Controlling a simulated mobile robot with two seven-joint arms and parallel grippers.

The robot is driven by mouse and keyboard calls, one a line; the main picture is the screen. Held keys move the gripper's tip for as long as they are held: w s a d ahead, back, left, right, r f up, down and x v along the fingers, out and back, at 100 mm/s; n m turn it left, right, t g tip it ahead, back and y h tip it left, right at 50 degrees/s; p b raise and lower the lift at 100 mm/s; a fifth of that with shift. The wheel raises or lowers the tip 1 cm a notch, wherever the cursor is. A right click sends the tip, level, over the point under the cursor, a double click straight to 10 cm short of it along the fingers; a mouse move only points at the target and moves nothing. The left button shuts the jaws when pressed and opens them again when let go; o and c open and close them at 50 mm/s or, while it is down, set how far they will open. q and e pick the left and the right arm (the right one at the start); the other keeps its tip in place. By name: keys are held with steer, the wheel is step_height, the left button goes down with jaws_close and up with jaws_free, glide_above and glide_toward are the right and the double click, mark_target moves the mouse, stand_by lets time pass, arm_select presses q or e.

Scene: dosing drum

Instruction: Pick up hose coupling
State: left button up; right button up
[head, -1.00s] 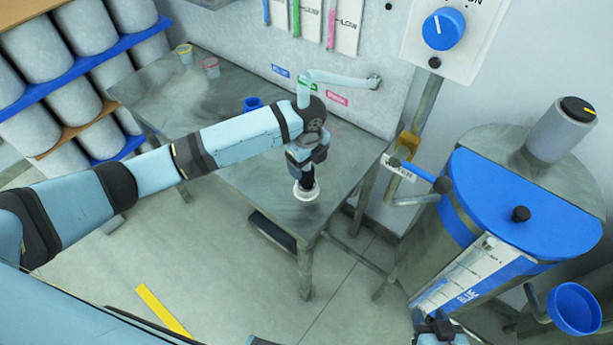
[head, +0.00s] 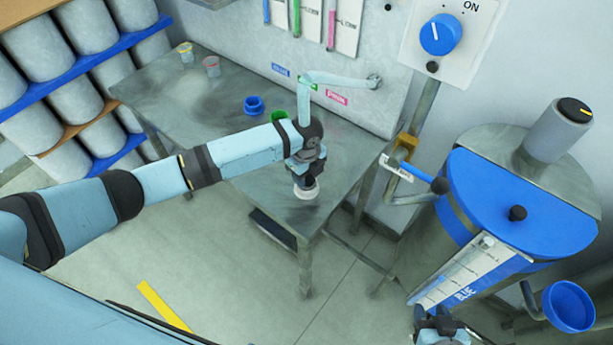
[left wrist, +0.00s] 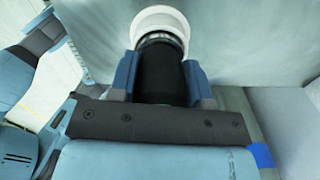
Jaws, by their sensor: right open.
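The hose coupling is a black cylinder with a white ring at its end. In the head view its white ring (head: 306,192) is at the steel table's front corner, below my left gripper (head: 307,178). In the left wrist view the black coupling (left wrist: 162,72) sits between the two blue-grey fingers of my left gripper (left wrist: 160,85), which close on it from both sides. Whether the ring touches the table is hard to tell. My right gripper (head: 441,336) is open at the bottom edge of the head view, partly cut off.
The steel table (head: 225,95) carries a blue cup (head: 253,105), a green cup (head: 280,117) and two clear cups at the back left. A pipe spout (head: 335,80) reaches over it. A drum with a blue lid (head: 500,205) and a blue funnel (head: 570,305) stand at right.

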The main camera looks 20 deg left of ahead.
arm_select(q)
step_height(320, 180, up, 20)
steer(key=b, duration=0.2)
stand_by(0.5)
stand_by(0.4)
